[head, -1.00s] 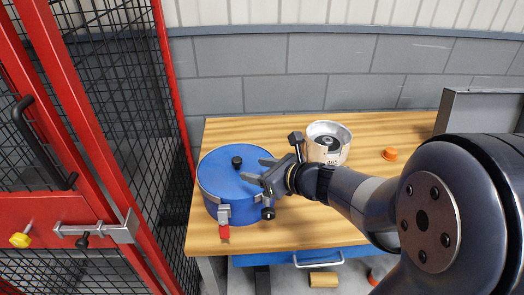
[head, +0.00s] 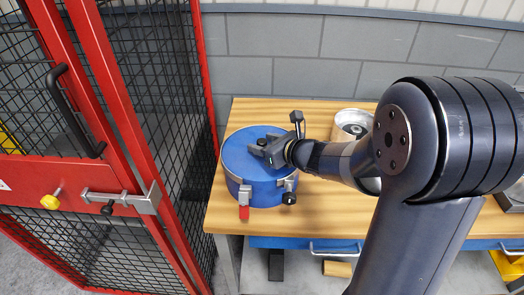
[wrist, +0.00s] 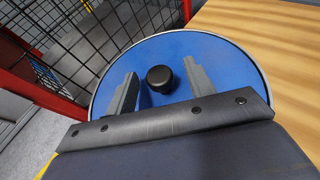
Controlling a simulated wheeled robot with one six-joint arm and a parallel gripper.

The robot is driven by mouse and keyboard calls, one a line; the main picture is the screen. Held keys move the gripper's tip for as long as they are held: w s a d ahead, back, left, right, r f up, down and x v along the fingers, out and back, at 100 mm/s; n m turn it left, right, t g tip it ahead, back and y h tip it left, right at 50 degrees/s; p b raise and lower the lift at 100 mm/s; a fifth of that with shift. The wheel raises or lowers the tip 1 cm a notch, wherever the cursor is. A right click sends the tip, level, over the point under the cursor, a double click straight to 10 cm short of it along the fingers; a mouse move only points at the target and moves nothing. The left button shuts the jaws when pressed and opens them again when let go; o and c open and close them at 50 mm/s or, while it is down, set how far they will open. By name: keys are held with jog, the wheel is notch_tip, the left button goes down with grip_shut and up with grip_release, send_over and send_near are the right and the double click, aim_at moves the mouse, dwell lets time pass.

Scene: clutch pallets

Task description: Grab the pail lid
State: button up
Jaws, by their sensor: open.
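The blue pail lid (head: 242,153) lies on top of the round blue pail (head: 265,194), which stands on the wooden table. Its black knob (wrist: 160,78) shows in the middle of the lid in the wrist view. My gripper (wrist: 160,84) is open, with one finger on each side of the knob; I cannot tell whether the fingers touch it. In the head view my gripper (head: 264,147) is over the lid from the right. A metal clasp with a red handle (head: 244,205) is on the pail's front side.
A pale can (head: 352,122) stands on the wooden table (head: 225,220), right of the pail and partly behind my arm. A red-framed mesh cage (head: 130,150) stands close at the left. A grey block wall is behind.

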jog(key=shift+w+a+f, duration=0.25)
jog(key=shift+w+a, duration=0.15)
jog(key=shift+w, duration=0.05)
jog(key=shift+c, duration=0.3)
grip_shut()
